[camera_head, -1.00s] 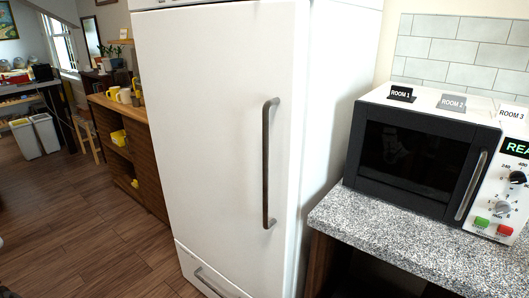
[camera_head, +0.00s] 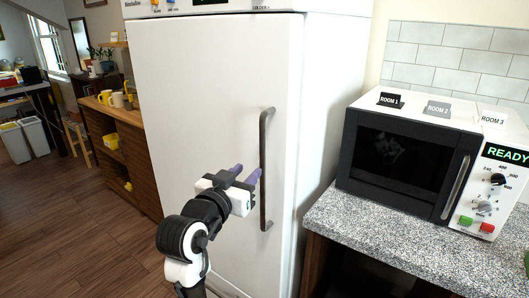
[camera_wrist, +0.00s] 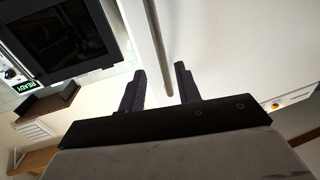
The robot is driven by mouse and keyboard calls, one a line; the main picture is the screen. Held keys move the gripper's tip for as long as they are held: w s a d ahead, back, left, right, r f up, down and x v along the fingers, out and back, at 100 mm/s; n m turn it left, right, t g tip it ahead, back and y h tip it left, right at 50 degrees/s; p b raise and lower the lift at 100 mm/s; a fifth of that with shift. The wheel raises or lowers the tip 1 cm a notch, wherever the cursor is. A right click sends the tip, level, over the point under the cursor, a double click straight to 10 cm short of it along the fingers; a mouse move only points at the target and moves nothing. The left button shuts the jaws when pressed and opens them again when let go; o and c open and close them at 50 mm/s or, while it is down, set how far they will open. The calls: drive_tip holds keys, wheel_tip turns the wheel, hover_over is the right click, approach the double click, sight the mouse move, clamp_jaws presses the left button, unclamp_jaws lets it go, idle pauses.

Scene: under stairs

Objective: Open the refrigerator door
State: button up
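The white refrigerator (camera_head: 205,95) stands upright with its door shut. Its dark vertical bar handle (camera_head: 263,170) is on the right side of the door. My gripper (camera_head: 247,173) is in front of the door, just left of the handle's lower half in the head view. In the wrist view my gripper (camera_wrist: 160,87) has its two dark fingers apart, and the handle bar (camera_wrist: 156,45) runs down to the gap between them. The fingers do not close on the bar. Whether the bar is fully between the fingertips in depth is hard to tell.
A black and white microwave (camera_head: 425,155) with room labels on top sits on a speckled counter (camera_head: 400,240) right of the refrigerator. A wooden shelf unit (camera_head: 120,150) with mugs stands to the left. The wooden floor (camera_head: 70,230) at left is clear.

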sight(261, 156)
drive_tip(key=p+x, duration=0.2)
drive_tip(key=x, duration=0.8)
drive_tip(key=shift+p, duration=0.3)
drive_tip(key=shift+s+a, duration=0.1)
clamp_jaws()
idle(0.8)
